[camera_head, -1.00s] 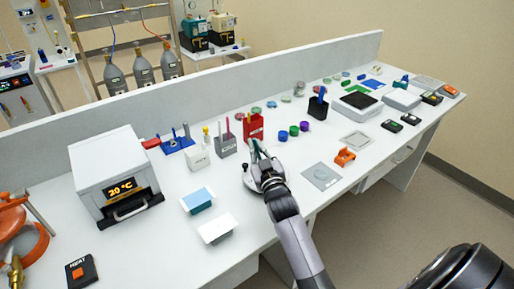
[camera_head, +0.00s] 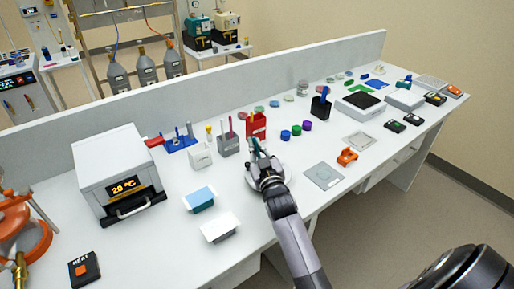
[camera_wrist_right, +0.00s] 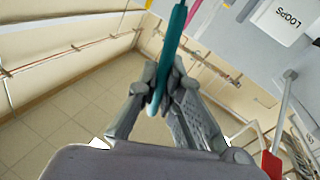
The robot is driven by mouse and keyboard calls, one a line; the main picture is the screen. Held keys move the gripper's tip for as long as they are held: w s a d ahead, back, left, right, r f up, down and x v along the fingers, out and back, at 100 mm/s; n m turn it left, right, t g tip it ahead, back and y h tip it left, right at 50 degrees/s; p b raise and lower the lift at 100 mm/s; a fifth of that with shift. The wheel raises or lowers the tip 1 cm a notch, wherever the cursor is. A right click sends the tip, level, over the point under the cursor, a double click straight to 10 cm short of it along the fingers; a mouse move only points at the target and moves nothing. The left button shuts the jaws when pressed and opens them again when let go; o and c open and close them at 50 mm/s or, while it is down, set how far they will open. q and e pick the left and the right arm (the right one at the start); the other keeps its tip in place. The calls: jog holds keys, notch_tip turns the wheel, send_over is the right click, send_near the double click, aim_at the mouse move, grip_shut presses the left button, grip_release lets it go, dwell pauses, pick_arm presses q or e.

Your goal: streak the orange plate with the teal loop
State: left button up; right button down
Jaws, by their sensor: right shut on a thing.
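My right gripper (camera_head: 262,162) is over the front middle of the bench in the head view. It is shut on the teal loop (camera_wrist_right: 174,35), whose teal handle runs up between the fingers in the right wrist view. The loop's far tip is hard to make out. The gripper is apart from these plates. My left gripper is not in view.
The white LOOPS block (camera_head: 200,155) stands left of the gripper, with a grey holder (camera_head: 229,145) and a red rack (camera_head: 256,126) behind. Blue, green and purple caps (camera_head: 296,130) sit to the right.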

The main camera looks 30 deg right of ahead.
jog(key=shift+w+d+p, duration=0.2)
jog(key=shift+d+p, duration=0.3)
jog(key=shift+d, duration=1.1)
dwell(1.5)
notch_tip(320, 180, up, 6)
jog(key=p, duration=0.5)
jog(key=shift+p, duration=0.35)
dwell(0.3)
